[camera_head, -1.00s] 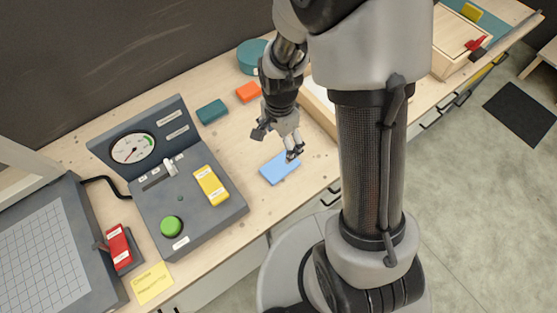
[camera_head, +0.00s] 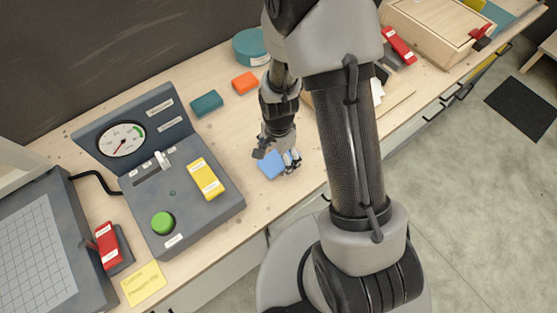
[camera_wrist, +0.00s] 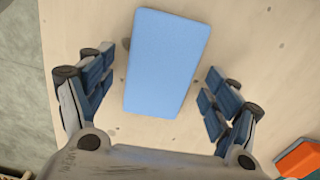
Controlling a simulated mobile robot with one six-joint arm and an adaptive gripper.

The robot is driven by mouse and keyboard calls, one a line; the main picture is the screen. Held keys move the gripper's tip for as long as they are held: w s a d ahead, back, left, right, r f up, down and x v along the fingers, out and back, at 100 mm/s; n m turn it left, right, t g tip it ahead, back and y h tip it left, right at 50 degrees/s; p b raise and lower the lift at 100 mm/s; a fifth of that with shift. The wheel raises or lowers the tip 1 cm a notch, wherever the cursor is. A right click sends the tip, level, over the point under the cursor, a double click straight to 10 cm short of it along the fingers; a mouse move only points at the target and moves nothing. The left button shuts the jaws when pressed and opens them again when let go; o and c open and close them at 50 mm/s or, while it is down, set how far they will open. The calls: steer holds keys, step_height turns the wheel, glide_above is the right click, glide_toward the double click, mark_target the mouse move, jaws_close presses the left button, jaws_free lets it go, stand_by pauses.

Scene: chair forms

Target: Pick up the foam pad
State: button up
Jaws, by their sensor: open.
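The foam pad is a light blue rectangular block. In the wrist view the foam pad (camera_wrist: 166,62) lies flat on the wooden bench, between the two spread fingers. In the head view the foam pad (camera_head: 269,167) is partly hidden by my gripper (camera_head: 279,158). My gripper also shows in the wrist view (camera_wrist: 158,92), open and empty, with a finger on each side of the pad and a gap on both sides. I cannot tell how high the fingertips are above the bench.
An orange block (camera_head: 245,83), a teal block (camera_head: 207,103) and a round teal container (camera_head: 251,46) stand behind. A grey control panel (camera_head: 187,213) with a gauge and green button is at left. A wooden box (camera_head: 434,35) stands at the far right. Bare bench (camera_head: 235,140) lies between.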

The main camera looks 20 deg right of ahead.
steer(key=shift+r, duration=0.1)
steer(key=shift+c, duration=0.2)
steer(key=c, duration=0.8)
